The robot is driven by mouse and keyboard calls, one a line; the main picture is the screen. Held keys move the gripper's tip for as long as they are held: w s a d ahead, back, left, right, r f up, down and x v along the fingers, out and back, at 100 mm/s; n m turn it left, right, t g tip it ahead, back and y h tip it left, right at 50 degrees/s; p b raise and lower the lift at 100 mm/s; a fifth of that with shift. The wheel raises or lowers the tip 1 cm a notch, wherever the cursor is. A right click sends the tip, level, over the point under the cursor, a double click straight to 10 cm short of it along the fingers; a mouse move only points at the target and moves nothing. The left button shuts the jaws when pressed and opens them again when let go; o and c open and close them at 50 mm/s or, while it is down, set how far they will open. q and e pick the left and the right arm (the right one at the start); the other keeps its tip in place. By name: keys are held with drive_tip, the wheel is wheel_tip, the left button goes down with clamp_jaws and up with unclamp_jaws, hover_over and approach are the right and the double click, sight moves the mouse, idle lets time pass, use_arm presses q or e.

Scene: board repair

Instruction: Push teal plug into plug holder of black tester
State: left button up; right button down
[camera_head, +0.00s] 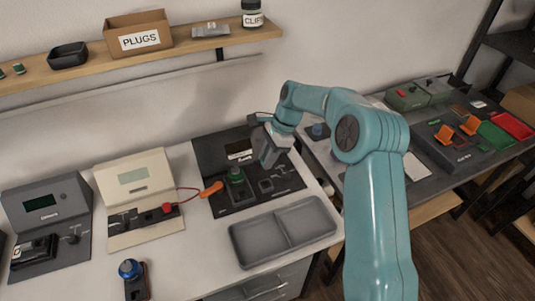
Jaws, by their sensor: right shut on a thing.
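The black tester (210,160) stands at the back of the white bench, with a small screen on its sloped panel. A dark unit with a green knob (236,174) sits on its deck, and a dark square socket-like part (266,186) lies to the right. My right gripper (270,163) hangs over the right part of the tester, pointing down. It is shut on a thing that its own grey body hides. I cannot make out the teal plug or tell whether the held thing touches the tester. My left gripper is out of view.
A grey two-part tray (283,247) lies in front of the tester. A cream tester (133,172) with a red lead and an orange clip (211,190) stands left, a grey tester (44,205) further left. A blue-knobbed device (131,270) is in front. A shelf holds the PLUGS box (138,24).

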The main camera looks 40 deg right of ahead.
drive_tip(key=shift+f+b, duration=1.3)
drive_tip(key=shift+f, duration=1.45)
drive_tip(key=shift+f+b, duration=0.3)
drive_tip(key=shift+f, duration=0.45)
drive_tip(key=shift+f, duration=0.4)
drive_tip(key=shift+f, duration=0.15)
idle(0.4)
drive_tip(key=shift+f, duration=0.5)
idle(0.7)
